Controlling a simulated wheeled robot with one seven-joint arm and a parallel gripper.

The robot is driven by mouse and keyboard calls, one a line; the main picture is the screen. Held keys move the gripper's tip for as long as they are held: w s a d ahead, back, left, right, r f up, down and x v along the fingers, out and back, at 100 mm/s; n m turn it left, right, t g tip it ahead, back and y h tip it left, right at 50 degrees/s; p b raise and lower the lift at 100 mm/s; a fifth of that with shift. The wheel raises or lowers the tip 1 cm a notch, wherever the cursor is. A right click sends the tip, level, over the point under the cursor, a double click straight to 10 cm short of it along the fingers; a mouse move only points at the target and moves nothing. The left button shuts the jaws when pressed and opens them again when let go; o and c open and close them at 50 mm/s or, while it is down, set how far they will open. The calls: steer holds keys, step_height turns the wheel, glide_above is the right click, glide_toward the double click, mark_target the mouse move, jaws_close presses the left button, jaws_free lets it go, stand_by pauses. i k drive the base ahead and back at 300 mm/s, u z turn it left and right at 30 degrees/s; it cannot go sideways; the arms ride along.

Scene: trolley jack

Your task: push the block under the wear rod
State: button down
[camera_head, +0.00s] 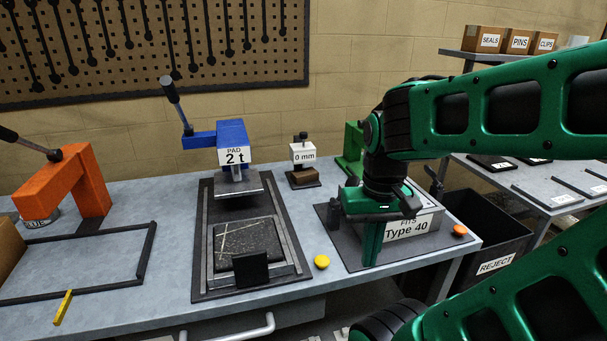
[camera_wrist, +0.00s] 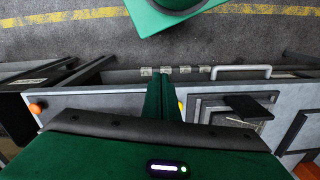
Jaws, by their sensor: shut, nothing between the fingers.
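A white gauge labelled "0 mm" (camera_head: 303,153) with a dark knob on top stands at the back of the bench. A brown block (camera_head: 305,175) sits low at its front, on a dark base plate. I cannot make out the wear rod itself, nor whether the block is under it or in front of it. My gripper (camera_head: 370,262) points down in front of the grey "Type 40" fixture, right of and nearer than the gauge, and apart from the block. In the wrist view its green fingers (camera_wrist: 164,88) are shut together and empty.
A blue press labelled "PAD 2 t" (camera_head: 233,143) stands left, with a dark speckled pad (camera_head: 247,251) on its bed. A "Type 40" fixture (camera_head: 411,226) is beside my gripper. A yellow button (camera_head: 321,262) and orange button (camera_head: 460,230) sit near the front edge. A reject bin (camera_head: 496,265) stands right.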

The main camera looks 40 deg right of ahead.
mark_target(305, 176)
steer(key=u, duration=0.4)
steer(key=k, duration=1.2)
steer(key=z, duration=0.75)
steer(key=i, duration=1.5)
